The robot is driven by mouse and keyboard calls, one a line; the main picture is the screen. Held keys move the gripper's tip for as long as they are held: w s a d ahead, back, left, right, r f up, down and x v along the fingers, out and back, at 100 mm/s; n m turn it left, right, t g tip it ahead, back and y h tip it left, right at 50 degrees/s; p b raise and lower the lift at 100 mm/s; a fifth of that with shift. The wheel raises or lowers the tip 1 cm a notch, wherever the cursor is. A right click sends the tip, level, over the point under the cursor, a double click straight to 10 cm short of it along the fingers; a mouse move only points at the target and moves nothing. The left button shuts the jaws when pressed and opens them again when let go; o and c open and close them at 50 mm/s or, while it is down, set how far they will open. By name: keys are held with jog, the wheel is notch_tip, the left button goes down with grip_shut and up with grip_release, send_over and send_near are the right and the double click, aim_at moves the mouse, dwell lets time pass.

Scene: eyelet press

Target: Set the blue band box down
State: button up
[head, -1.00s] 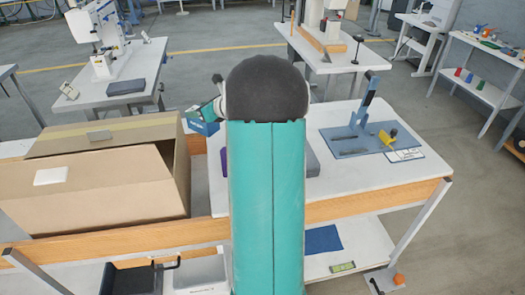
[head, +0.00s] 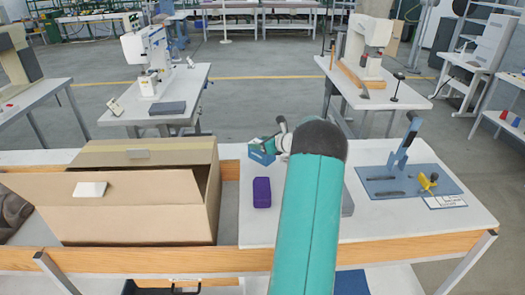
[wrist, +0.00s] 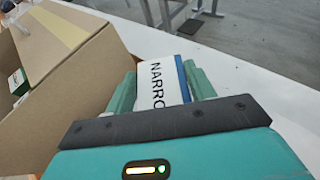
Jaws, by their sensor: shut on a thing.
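The blue band box (head: 262,153) is held in my gripper (head: 270,147), beyond the purple box and right of the carton. In the wrist view the blue band box (wrist: 158,84) shows a white face with the letters "NARRO" and a blue strip along its right side. The green fingers of my gripper (wrist: 162,90) are shut on it from both sides. I cannot tell whether its underside touches the table (head: 246,222). My arm hides part of the table to its right.
An open carton (head: 135,210) stands at left; a small green-and-white box (wrist: 17,84) shows inside it. A purple box (head: 262,192) stands on the table nearer me. A blue mat (head: 408,184) with a lever press (head: 404,142) and a yellow-handled tool (head: 427,182) lies at right.

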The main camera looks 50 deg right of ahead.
jog(key=shift+d+f, duration=0.45)
jog(key=shift+f, duration=1.5)
jog(key=o, duration=1.1)
jog(key=shift+f, duration=0.15)
jog(key=shift+c, duration=0.2)
jog(key=shift+s+r, duration=0.25)
jog(key=v, duration=1.1)
jog(key=shift+s, duration=0.2)
